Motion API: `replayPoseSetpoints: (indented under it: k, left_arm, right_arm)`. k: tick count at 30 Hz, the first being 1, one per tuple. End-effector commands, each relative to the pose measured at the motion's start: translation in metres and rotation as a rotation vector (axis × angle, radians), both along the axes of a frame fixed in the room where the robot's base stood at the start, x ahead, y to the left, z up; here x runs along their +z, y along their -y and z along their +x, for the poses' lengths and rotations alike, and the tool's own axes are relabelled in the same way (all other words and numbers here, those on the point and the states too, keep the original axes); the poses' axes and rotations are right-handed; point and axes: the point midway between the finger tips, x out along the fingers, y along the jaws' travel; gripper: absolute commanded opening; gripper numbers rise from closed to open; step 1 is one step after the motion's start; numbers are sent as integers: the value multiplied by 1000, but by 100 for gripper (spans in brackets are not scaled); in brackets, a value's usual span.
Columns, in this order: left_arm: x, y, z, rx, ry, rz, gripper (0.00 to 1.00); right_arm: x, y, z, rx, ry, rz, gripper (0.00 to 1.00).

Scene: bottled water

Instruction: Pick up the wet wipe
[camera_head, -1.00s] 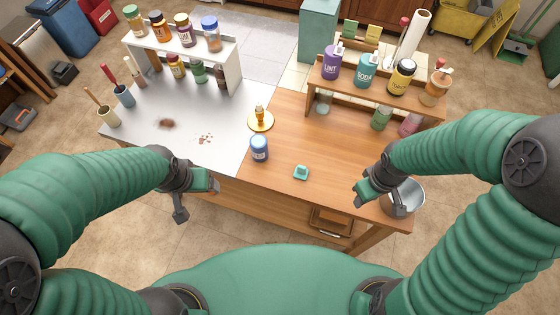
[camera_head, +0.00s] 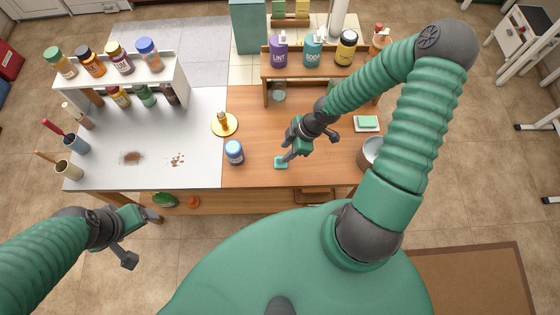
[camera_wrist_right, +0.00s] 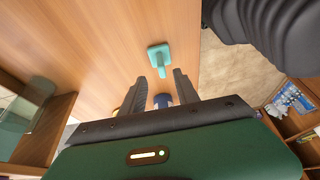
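A small teal item (camera_head: 281,162) lies on the wooden tabletop near its front edge; it shows with a short handle-like part in the right wrist view (camera_wrist_right: 159,54). I cannot tell whether it is the wet wipe. A blue-lidded canister (camera_head: 234,153) stands to its left; its label is too small to read. My right gripper (camera_head: 285,153) is over the teal item, fingers pointing at it. In the right wrist view the fingers (camera_wrist_right: 160,88) are apart, with the item beyond their tips and nothing held. My left gripper (camera_head: 143,238) is open and empty, in front of the table.
A gold dish (camera_head: 224,125) with a small amber bottle stands behind the canister. A metal bucket (camera_head: 370,153) and a green-white sponge (camera_head: 366,123) are to the right. The shelf (camera_head: 310,73) holds several bottles. The white tabletop has a brown stain (camera_head: 131,158) and crumbs (camera_head: 177,160).

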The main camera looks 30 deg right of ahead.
Motion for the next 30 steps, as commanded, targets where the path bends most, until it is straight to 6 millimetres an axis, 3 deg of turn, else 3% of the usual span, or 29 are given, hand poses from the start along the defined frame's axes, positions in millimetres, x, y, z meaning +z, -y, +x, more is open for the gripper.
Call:
replayPoseSetpoints:
  k: [12, 19, 27, 30]
  left_arm:
    - [-11, 0, 0, 1, 1, 0, 77]
    - [-11, 0, 0, 0, 1, 0, 77]
    - [-11, 0, 0, 0, 0, 0, 77]
    - [-11, 0, 0, 1, 1, 0, 77]
  right_arm:
    - [-56, -17, 11, 1, -3, 2, 37]
    - [-58, -17, 11, -3, -2, 2, 37]
    - [-57, -18, 11, -4, -1, 1, 3]
    - [-57, -17, 11, -2, -2, 1, 0]
